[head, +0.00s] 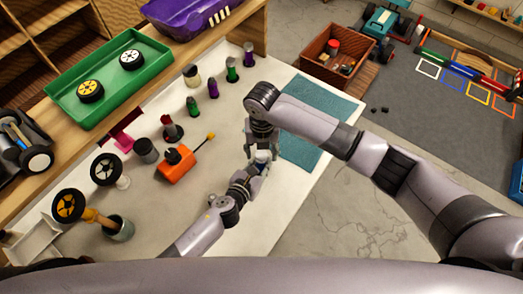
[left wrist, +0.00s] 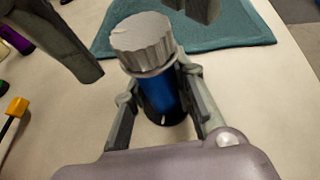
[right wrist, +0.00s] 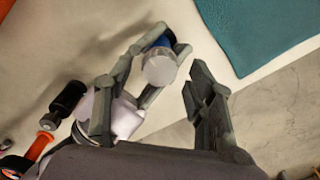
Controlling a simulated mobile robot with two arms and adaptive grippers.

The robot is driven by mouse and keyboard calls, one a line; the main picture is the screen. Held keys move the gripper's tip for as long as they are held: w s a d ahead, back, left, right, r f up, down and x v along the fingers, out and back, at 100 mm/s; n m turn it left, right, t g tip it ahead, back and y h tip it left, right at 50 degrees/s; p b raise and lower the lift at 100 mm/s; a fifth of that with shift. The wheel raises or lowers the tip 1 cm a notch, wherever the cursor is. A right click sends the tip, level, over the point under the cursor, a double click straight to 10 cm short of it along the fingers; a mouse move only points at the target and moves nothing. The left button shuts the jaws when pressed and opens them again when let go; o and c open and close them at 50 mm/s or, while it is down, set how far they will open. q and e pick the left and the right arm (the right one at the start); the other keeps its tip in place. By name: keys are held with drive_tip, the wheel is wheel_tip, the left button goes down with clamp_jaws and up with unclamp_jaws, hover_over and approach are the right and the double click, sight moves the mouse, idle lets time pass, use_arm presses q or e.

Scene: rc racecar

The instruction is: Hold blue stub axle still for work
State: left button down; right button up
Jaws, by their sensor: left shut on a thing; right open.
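The blue stub axle (left wrist: 160,92) is a blue cylinder with a dark lower end and a ridged silver cap (left wrist: 141,40) on top. My left gripper (head: 256,167) is shut on its blue body, one finger on each side. In the right wrist view the cap (right wrist: 159,67) and a strip of blue show between the left fingers. My right gripper (right wrist: 155,80) is open, its fingers spread apart on either side of the cap and clear of it. In the head view the right gripper (head: 262,147) hides most of the axle. I cannot tell whether the axle's lower end touches the table.
A teal mat (head: 312,120) lies right beside the grippers. An orange tool (head: 176,165) and several green and purple shock-like parts stand to the left. A green tray (head: 85,105) with wheels is on the shelf behind. The white table (head: 225,130) is bare around the grippers.

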drive_tip(key=shift+f, duration=0.35)
drive_tip(key=shift+c, duration=0.5)
drive_tip(key=c, duration=1.1)
